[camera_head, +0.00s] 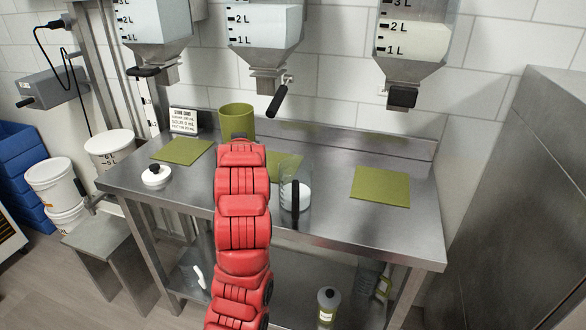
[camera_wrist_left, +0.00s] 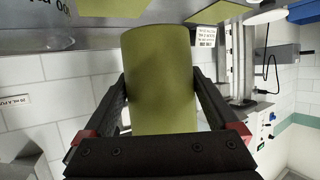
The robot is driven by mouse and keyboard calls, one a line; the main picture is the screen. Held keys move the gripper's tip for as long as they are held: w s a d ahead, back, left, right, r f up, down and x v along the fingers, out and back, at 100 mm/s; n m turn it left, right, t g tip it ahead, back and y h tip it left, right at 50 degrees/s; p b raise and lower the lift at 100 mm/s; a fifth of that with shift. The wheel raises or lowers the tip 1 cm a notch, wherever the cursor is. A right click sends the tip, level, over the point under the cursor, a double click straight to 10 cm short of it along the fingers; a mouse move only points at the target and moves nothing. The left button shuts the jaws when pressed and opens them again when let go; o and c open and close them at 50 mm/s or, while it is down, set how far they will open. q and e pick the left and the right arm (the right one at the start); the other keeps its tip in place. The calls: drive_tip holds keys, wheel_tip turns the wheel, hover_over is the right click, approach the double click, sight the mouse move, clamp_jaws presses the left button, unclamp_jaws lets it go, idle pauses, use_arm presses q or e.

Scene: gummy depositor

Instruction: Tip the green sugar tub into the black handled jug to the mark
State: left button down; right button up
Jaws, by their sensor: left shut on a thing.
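The green sugar tub (camera_head: 237,118) is upright near the back of the steel table. My left gripper (camera_wrist_left: 160,85) is shut on it, with one finger on each side of the tub (camera_wrist_left: 160,65) in the left wrist view. In the head view my red left arm hides most of this gripper and the tub's lower front, so I cannot tell whether the tub touches the table. The clear black handled jug (camera_head: 294,190) stands upright just right of my arm, its handle toward me. White contents show in it; its mark is not readable. My right gripper is not in view.
Green mats lie at left (camera_head: 183,150), centre (camera_head: 285,163) and right (camera_head: 381,187). A white lid (camera_head: 156,176) with a black knob and a small sign (camera_head: 184,121) are at left. Hoppers with valves (camera_head: 266,78) hang above the back. The table's front right is clear.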

sight(238, 129)
use_arm(q)
drive_tip(key=shift+s+d+r, duration=0.25)
drive_tip(key=shift+s+r, duration=0.05)
drive_tip(key=shift+r, duration=0.05)
drive_tip(key=shift+w+a+r, duration=0.15)
drive_tip(key=shift+w+r, duration=0.05)
drive_tip(key=shift+r, duration=0.2)
wheel_tip(238, 129, up, 4)
drive_tip(key=shift+p, duration=0.6)
drive_tip(key=shift+s, duration=0.4)
drive_tip(key=s, duration=0.7)
drive_tip(key=shift+s+p, duration=0.15)
drive_tip(key=shift+p, duration=0.15)
drive_tip(key=shift+a, duration=0.1)
